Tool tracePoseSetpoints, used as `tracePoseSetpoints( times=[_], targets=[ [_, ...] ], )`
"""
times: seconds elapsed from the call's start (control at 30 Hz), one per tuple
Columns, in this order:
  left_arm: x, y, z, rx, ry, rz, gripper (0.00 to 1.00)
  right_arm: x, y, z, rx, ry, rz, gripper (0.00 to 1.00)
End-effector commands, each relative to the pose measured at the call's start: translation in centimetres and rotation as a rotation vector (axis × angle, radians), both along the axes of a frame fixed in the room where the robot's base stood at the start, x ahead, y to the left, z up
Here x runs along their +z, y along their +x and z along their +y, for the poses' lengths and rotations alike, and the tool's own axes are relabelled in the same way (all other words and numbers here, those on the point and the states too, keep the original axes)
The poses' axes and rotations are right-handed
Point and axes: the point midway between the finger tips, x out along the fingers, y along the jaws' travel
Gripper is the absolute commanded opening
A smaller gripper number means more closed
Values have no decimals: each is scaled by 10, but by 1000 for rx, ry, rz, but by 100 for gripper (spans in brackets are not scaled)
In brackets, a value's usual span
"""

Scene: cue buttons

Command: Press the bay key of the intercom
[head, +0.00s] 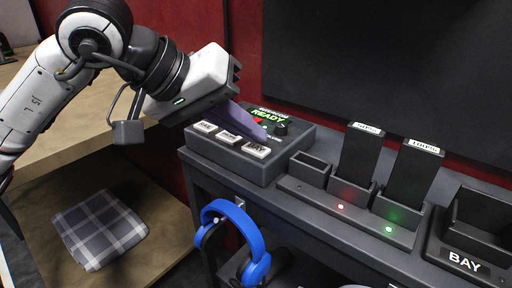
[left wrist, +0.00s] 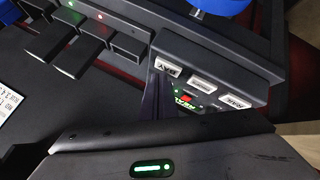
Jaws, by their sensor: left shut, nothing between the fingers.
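The intercom (head: 225,158) is a dark box on a shelf, with a green READY display (head: 268,114) and a row of three white keys. The bay key (head: 257,150) is the right one in the head view; it also shows in the left wrist view (left wrist: 168,66). My left gripper (head: 258,136) is shut and empty. Its fingers reach down over the intercom, just behind the bay key in the head view. I cannot tell whether the fingertips touch the box. My right gripper is not in view.
Right of the intercom stands a charger rack (head: 305,191) with two upright dark handsets, red and green lights. A dark holder marked BAY (head: 466,262) is at far right. Blue headphones (head: 240,235) hang below the shelf front. A plaid cloth (head: 100,228) lies lower left.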

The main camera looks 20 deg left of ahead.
Motion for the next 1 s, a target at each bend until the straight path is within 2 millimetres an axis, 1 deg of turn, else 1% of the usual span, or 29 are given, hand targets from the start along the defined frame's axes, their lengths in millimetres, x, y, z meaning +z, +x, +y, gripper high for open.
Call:
tracePoseSetpoints(
  times=[0.43, 1.0],
  targets=[
    [-4, 0, 0, 0, 0, 0, 0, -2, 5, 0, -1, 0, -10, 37],
    [-8, 0, 0, -1, 1, 2, 0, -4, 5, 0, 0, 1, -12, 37]
  ],
)
